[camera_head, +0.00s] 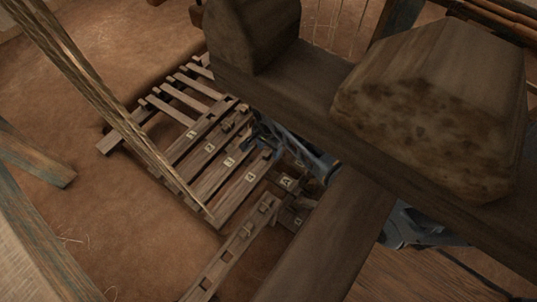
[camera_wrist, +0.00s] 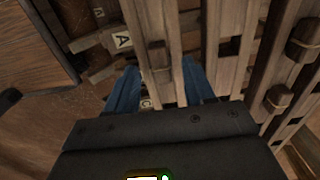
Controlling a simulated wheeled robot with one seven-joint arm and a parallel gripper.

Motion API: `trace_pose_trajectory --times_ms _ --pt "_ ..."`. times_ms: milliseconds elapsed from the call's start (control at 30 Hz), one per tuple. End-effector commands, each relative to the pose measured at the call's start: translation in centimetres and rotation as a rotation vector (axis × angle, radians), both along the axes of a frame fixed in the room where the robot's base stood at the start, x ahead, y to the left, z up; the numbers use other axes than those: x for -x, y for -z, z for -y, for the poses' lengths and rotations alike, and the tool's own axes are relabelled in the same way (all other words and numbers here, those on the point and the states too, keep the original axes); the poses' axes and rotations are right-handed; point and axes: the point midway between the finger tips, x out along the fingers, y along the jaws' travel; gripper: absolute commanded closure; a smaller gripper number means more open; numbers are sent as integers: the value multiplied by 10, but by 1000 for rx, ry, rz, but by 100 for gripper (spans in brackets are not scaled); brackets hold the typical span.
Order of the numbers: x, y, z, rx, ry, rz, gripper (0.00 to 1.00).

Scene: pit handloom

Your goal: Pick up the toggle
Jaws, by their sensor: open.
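Small wooden toggles show on the slatted treadles. In the wrist view, one toggle (camera_wrist: 305,40) with a pale cord band lies at the upper right, and a second toggle (camera_wrist: 278,98) lies below it. I cannot tell which one the task means. My gripper (camera_wrist: 160,68) is open, its two blue fingers straddling a wooden slat (camera_wrist: 168,85) that bears a small dark block or slot near its middle. In the head view my gripper (camera_head: 259,138) reaches down over the treadles, partly hidden by the thick beam. Nothing is visibly held.
Labelled treadles (camera_head: 215,170) lie over the earthen pit floor (camera_head: 130,240). A heavy wooden beam (camera_head: 310,95) with large blocks crosses above my gripper. A diagonal rope (camera_head: 100,90) hangs at the left. The floor at left is mostly clear.

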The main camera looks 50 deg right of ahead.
Motion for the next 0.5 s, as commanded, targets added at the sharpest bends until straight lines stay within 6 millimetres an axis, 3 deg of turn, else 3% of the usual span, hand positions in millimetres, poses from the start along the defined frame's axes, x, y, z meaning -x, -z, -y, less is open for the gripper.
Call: trace_pose_trajectory --times_ms 133,400,500 --pt "0 17 0 0 -1 0 47" --pt "0 18 -1 0 -1 1 47" --pt "0 18 -1 0 -1 1 55"
